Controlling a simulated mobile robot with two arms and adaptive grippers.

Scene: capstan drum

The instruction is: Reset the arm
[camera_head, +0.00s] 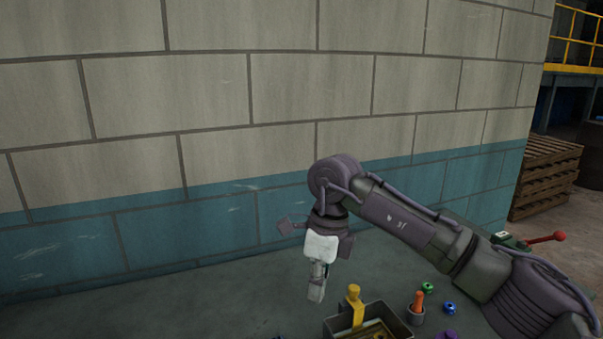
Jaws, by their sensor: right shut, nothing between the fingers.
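My right arm comes in from the lower right in the head view, bends at the middle and points its gripper down. My right gripper (316,292) is shut and empty. It hangs to the left of a dark open box (341,325), apart from it as far as I can see. My left gripper is not in view.
A yellow part (354,306) stands up at the box. A small pot (416,312) with an orange piece, a green nut (427,288) and a blue nut (450,308) are to its right. A block wall (130,230) stands behind. Pallets (545,175) are stacked at the right.

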